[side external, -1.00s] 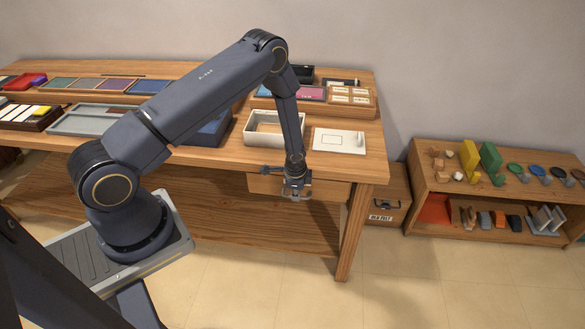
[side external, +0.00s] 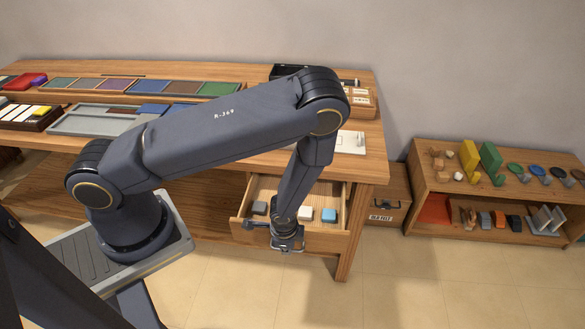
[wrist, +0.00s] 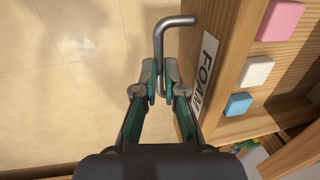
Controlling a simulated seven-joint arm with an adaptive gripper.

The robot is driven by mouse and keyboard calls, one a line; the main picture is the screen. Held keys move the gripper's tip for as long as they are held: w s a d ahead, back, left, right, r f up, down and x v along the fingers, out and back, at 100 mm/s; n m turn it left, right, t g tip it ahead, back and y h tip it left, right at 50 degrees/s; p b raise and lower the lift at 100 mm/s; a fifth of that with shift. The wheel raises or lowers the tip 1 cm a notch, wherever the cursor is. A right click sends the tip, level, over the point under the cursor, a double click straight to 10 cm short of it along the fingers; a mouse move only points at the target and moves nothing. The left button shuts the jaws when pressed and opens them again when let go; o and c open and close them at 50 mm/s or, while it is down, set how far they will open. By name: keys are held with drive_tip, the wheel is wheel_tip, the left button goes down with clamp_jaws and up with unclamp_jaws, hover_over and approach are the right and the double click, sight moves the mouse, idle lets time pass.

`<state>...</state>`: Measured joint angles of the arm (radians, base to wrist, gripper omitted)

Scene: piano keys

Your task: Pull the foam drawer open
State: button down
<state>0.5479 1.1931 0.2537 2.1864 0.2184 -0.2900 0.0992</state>
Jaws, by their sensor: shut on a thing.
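The foam drawer (side external: 318,239) is a wooden drawer under the table's right end, and it stands pulled out. Foam blocks lie inside: a blue block (side external: 328,215), a white block (side external: 305,212) and a grey block (side external: 259,208). The wrist view shows a pink block (wrist: 281,20), a white one and a blue one. The drawer front bears a label (wrist: 204,78) reading "FOAM". My gripper (side external: 287,243) is at the drawer front. In the wrist view my gripper (wrist: 155,90) is shut on the grey bar handle (wrist: 160,45).
The wooden table (side external: 365,148) carries trays and a white card. A felt box (side external: 390,200) stands right of the drawer, beside a low shelf (side external: 470,185) with coloured pieces. The tiled floor (side external: 400,285) before the drawer is clear.

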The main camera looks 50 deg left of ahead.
drive_tip(key=shift+s+d, duration=1.35)
drive_tip(key=shift+s, duration=0.05)
drive_tip(key=c, duration=1.2)
unclamp_jaws()
drive_tip(key=shift+c, duration=0.2)
wheel_tip(320, 180, up, 12)
drive_tip(key=s+d, duration=0.1)
drive_tip(key=shift+s+d+f, duration=0.15)
drive_tip(key=shift+s+d, duration=0.05)
drive_tip(key=shift+d, duration=0.05)
